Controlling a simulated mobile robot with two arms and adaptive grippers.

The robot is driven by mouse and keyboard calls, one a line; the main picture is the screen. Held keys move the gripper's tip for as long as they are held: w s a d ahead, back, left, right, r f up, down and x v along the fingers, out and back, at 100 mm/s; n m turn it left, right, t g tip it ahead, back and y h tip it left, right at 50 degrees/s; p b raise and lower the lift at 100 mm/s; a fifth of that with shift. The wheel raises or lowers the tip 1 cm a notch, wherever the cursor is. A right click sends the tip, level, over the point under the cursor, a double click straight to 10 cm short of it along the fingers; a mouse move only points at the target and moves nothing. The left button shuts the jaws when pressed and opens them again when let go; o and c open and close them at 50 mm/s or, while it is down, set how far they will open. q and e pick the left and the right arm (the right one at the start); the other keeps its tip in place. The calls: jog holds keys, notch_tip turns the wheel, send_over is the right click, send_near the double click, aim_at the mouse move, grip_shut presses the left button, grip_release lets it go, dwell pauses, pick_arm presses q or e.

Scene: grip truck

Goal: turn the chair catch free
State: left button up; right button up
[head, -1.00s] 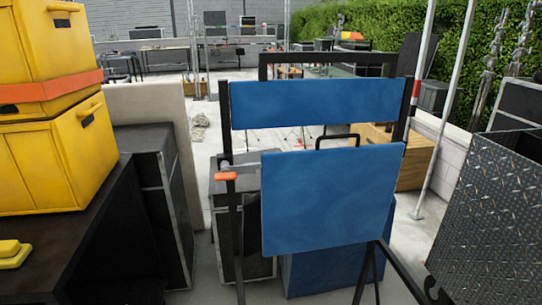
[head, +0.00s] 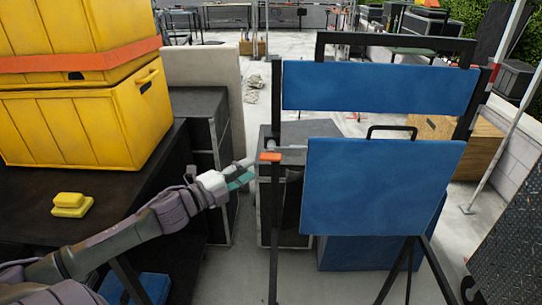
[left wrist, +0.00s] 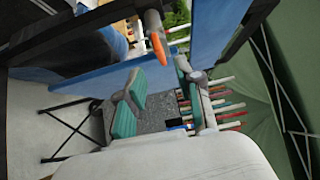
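The blue folding chair (head: 385,185) stands upright on a black frame, with a blue back panel (head: 380,88) behind its blue front panel. My right gripper is not in view.
Yellow crates (head: 85,120) with an orange strap stand on a black surface at the left, beside a small yellow block (head: 71,205). A dark case (head: 292,215) is behind the post. A wooden box (head: 475,150) stands at the right.

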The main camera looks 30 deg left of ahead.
aim_at(265, 159)
pick_arm(q)
jog(key=p+x, duration=0.2)
jog(key=x, duration=0.5)
jog(key=shift+w+r, duration=0.15)
jog(key=shift+w, duration=0.05)
jog(key=shift+w+d+f+p, duration=0.2)
jog(key=shift+w+p, duration=0.1)
jog(key=shift+w, duration=0.4)
grip_shut()
